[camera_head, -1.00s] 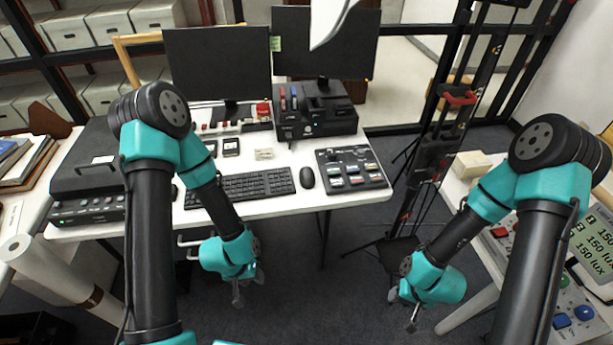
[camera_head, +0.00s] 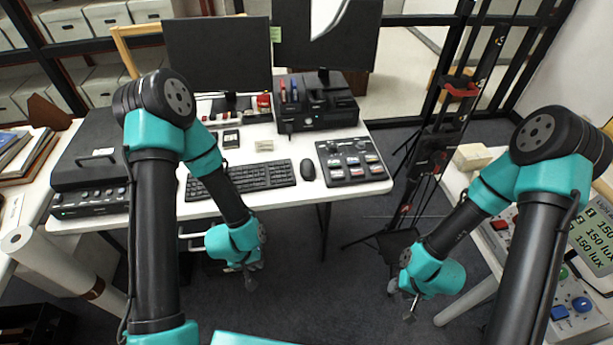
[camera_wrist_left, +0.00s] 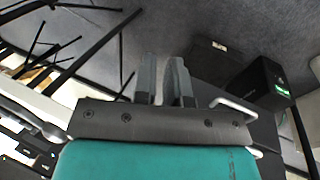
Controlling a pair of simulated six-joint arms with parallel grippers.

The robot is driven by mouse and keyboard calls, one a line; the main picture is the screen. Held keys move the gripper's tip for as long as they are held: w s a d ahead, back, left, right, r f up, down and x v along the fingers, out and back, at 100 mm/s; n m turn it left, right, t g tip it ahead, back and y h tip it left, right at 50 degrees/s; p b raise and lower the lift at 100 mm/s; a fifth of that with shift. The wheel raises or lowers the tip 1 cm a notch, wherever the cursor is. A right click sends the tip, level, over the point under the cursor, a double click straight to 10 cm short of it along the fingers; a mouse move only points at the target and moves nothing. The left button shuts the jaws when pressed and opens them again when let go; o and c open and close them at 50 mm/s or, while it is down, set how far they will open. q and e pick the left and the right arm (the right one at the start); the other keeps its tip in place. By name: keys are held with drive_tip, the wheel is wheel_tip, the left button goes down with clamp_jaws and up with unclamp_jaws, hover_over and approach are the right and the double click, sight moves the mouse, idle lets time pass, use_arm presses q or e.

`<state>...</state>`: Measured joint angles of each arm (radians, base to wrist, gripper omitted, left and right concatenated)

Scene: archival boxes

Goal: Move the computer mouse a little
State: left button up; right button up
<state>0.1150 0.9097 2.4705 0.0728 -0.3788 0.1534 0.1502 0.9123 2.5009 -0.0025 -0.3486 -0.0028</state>
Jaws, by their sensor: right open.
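The black computer mouse (camera_head: 308,170) lies on the white desk (camera_head: 225,207), between the keyboard (camera_head: 250,178) and a control panel with coloured buttons (camera_head: 352,163). My left gripper (camera_head: 250,281) hangs in front of the desk's near edge, below and left of the mouse in the head view, apart from it. In the left wrist view its two grey fingers (camera_wrist_left: 163,75) stand a little apart with nothing between them. My right gripper (camera_head: 400,303) is open and empty, low over the floor to the right of the desk.
Two monitors (camera_head: 218,55) and a black box unit (camera_head: 317,108) stand at the desk's back. A black case (camera_head: 95,170) is at its left end. A black stand (camera_head: 433,155) rises beside the desk's right end. The desk around the mouse's near side is clear.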

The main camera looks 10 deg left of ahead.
sight(305, 179)
use_arm(q)
drive_tip(key=w+n, duration=0.2)
drive_tip(key=w+d+r+n+t+y, duration=0.1)
drive_tip(key=w+n, duration=0.2)
drive_tip(key=w+d+r+n+t, duration=0.1)
drive_tip(key=w+n, duration=0.1)
drive_tip(key=n, duration=0.1)
drive_tip(key=shift+w+d+r, duration=0.15)
drive_tip(key=shift+d, duration=0.05)
clamp_jaws()
drive_tip(key=w+d+r+n+t+y, duration=0.2)
drive_tip(key=w+d+r+n, duration=0.4)
drive_tip(key=n, duration=0.7)
drive_tip(key=w+d+r+n+t+y, duration=0.3)
drive_tip(key=w+d+r+n, duration=0.2)
drive_tip(key=n, duration=0.9)
drive_tip(key=shift+w+d+r, duration=0.35)
drive_tip(key=shift+d+r, duration=0.45)
drive_tip(key=shift+r, duration=0.05)
drive_tip(key=x, duration=1)
drive_tip(key=shift+a, duration=0.1)
drive_tip(key=shift+w+a, duration=0.2)
drive_tip(key=shift+w, duration=0.4)
drive_tip(key=shift+w+a, duration=0.2)
drive_tip(key=shift+w, duration=0.35)
drive_tip(key=shift+w+a, duration=0.2)
drive_tip(key=shift+w, duration=0.55)
